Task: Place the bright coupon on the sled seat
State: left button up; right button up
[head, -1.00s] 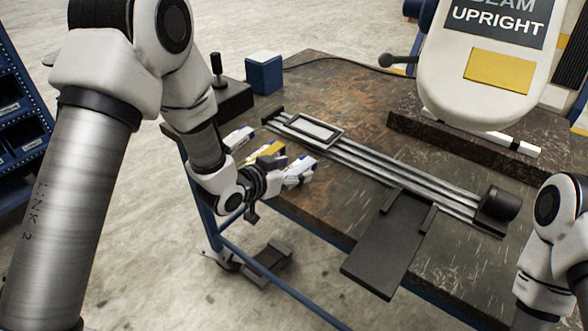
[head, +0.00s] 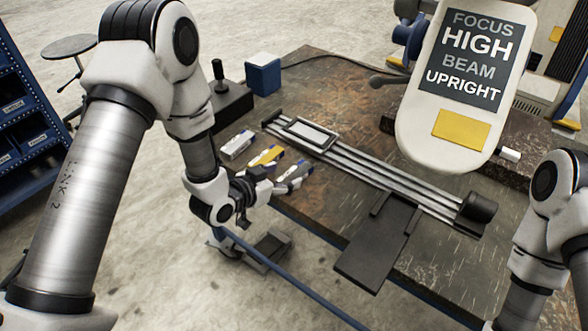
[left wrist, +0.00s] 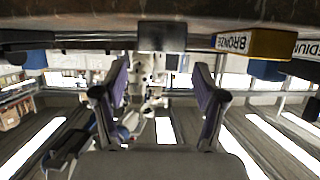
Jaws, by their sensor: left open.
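Small blocks lie in a row near the table's left edge: a whitish one (head: 237,145) and a yellow-and-white one (head: 267,156). In the left wrist view a yellow-ended block (left wrist: 262,43) reads BRONZE, and another (left wrist: 306,47) shows "DIUM". I cannot tell which is the bright coupon. My left gripper (head: 290,178) is at the near end of this row. In the wrist view its fingers (left wrist: 162,78) are apart, with a dark block end (left wrist: 162,37) ahead between them. The sled (head: 311,134), with a framed pale seat, sits on the rail's far left part.
The rail (head: 385,180) runs across the table (head: 340,205) to a black knob (head: 478,207). A dark plate (head: 376,246) overhangs the front edge. A blue box (head: 263,74) stands behind. A sign (head: 465,62) reads FOCUS HIGH BEAM UPRIGHT above a yellow patch.

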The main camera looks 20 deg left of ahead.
aim_at(296, 171)
pick_arm(q)
jog(key=x, duration=0.5)
jog(key=shift+f+p, duration=0.35)
jog(key=shift+p, duration=0.05)
jog(key=shift+r, duration=0.1)
grip_shut()
